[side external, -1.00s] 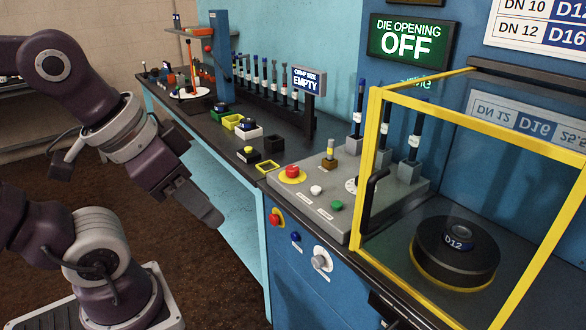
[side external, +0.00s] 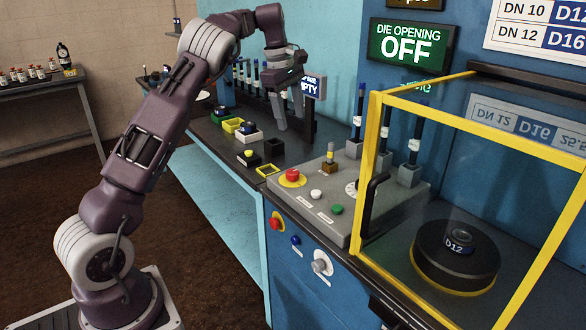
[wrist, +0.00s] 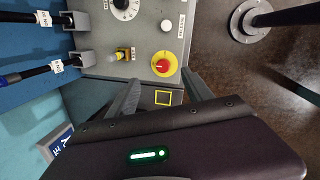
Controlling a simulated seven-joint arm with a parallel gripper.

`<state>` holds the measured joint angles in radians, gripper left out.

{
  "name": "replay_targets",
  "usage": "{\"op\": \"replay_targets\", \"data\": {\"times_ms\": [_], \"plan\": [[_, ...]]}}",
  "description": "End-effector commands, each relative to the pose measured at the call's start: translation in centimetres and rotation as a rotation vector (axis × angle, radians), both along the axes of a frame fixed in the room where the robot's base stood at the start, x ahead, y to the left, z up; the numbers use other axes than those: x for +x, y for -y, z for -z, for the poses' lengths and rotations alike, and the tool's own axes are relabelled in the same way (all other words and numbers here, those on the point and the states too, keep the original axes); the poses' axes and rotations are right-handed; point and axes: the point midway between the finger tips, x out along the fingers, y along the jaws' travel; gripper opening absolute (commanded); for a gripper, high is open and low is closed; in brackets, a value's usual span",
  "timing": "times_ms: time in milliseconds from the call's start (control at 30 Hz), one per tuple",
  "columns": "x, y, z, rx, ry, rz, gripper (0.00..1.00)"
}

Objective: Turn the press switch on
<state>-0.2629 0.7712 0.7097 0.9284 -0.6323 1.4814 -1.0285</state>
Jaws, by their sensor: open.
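The grey control panel (side external: 345,190) shows a red mushroom button (side external: 292,176) on a yellow ring, a white button (side external: 316,194), a green button (side external: 337,208) and a yellow-topped selector (side external: 330,158). Below, on the blue front, is a red knob on a yellow plate (side external: 277,221). I cannot read which control is labelled as the press switch. My gripper (side external: 282,120) is raised behind and left of the panel, over the bench, touching none of these. In the wrist view its fingers (wrist: 160,82) are apart and empty, with the red button (wrist: 164,65) beyond them.
A yellow-framed clear guard (side external: 376,160) encloses the black D12 die (side external: 456,250) right of the panel. Upright hoses and a small sign (side external: 314,87) stand near my gripper. The display (side external: 411,45) reads "DIE OPENING OFF". Small trays (side external: 233,124) sit on the bench (side external: 210,132).

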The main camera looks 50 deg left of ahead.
Motion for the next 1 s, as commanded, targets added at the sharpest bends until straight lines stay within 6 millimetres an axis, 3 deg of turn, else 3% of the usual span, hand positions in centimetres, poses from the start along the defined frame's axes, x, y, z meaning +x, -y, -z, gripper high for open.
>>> {"op": "replay_targets", "data": {"times_ms": [33, 100, 200, 700, 1000], "plan": [[1.1, -1.3, 3.0, 0.01, -0.05, -0.053, 0.59], [2.0, -2.2, 6.4, 0.017, -0.108, -0.114, 0.59], [2.5, -2.6, 9.9, 0.023, -0.165, -0.157, 0.59], [2.6, -2.5, 17.7, 0.024, -0.188, -0.174, 0.59], [2.7, -2.5, 18.3, 0.025, -0.186, -0.172, 0.59]]}}
